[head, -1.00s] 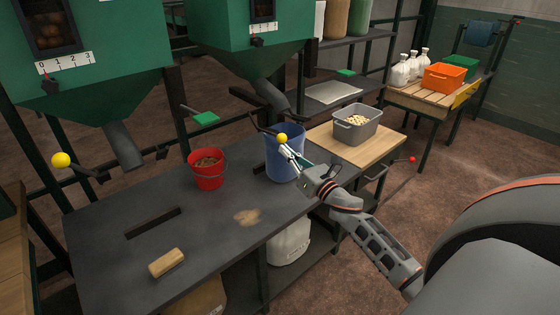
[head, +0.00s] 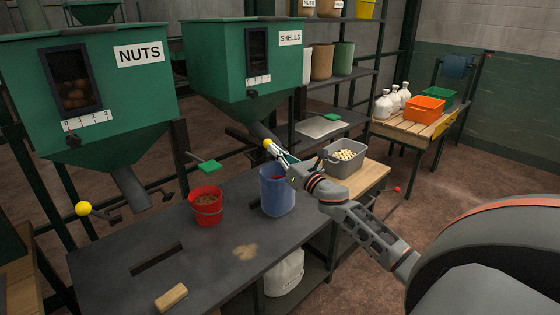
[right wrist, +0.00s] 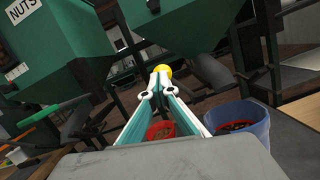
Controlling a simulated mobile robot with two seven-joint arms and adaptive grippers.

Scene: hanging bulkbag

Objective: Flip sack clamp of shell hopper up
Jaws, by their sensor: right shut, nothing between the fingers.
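The green shell hopper (head: 225,85) bears a SHELLS label and stands behind the bench. Its dark spout (head: 262,133) points down above the blue bucket (head: 277,195). The yellow ball (head: 267,143) of the sack clamp lever is beside the spout; most of the lever is hidden. My right gripper (head: 272,150) is shut with nothing between its fingers, its tips at the ball. In the right wrist view the yellow ball (right wrist: 161,69) shows right behind the fingertips (right wrist: 160,80), seemingly touching them. My left gripper is not in view.
The nuts hopper (head: 85,80) has its own yellow-balled lever (head: 83,209) at left. A red bucket (head: 206,206), a wooden block (head: 171,297) and the blue bucket stand on the dark bench (head: 120,255). A grey crate (head: 344,160) is close to my right wrist.

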